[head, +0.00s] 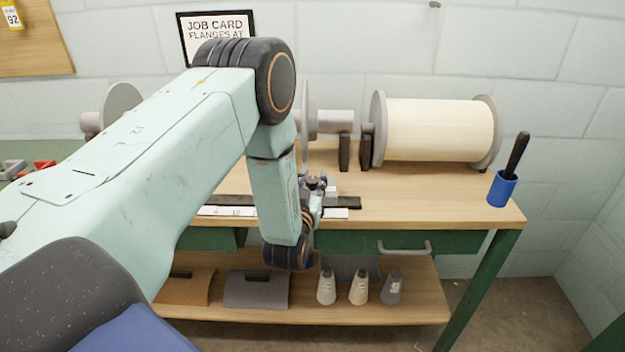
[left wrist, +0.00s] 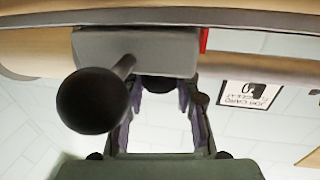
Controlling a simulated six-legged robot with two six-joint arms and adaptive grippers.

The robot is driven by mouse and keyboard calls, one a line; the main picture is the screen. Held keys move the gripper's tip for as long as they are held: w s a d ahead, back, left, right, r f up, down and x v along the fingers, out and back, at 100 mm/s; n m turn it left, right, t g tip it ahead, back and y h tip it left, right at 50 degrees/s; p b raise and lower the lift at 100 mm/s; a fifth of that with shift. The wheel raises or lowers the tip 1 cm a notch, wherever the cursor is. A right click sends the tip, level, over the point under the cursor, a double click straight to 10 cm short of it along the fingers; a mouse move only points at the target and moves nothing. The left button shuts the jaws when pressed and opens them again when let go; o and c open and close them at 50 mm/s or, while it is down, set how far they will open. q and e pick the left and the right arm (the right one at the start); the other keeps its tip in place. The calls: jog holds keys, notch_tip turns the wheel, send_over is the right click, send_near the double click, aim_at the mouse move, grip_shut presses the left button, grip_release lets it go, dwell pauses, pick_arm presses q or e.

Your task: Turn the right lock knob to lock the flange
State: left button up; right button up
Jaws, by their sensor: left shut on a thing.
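My left gripper (head: 316,187) is low at the front edge of the bench, partly hidden by my own arm. In the left wrist view its fingers (left wrist: 160,90) close on a dark lock knob (left wrist: 157,84) under a grey block (left wrist: 135,45). A black ball on a short rod (left wrist: 92,100) sticks out from that block, left of the fingers. Whether the knob is turned cannot be told. A grey flange disc (head: 307,112) stands behind my arm, with a grey hub (head: 335,121) on its right. Another flange disc (head: 121,100) stands at left. My right gripper is out of view.
A cream-wound beam (head: 435,130) stands at the back right. A blue cup with a black-handled tool (head: 502,190) is at the bench's right corner. A dark rail (head: 345,202) and white scale (head: 228,211) run along the front. Cones (head: 358,290) stand on the lower shelf.

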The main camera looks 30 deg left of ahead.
pick_arm(q)
grip_shut()
jog(key=shift+a+r+m+t+h+p, duration=0.15)
jog(key=shift+m+t+h+p, duration=0.25)
jog(key=shift+m+h+p, duration=1.25)
jog(key=m+h, duration=0.1)
jog(key=h, duration=0.2)
jog(key=shift+h, duration=0.25)
jog(key=shift+m+h+p, duration=0.4)
jog(key=shift+m+h, duration=0.25)
jog(key=shift+h, duration=0.65)
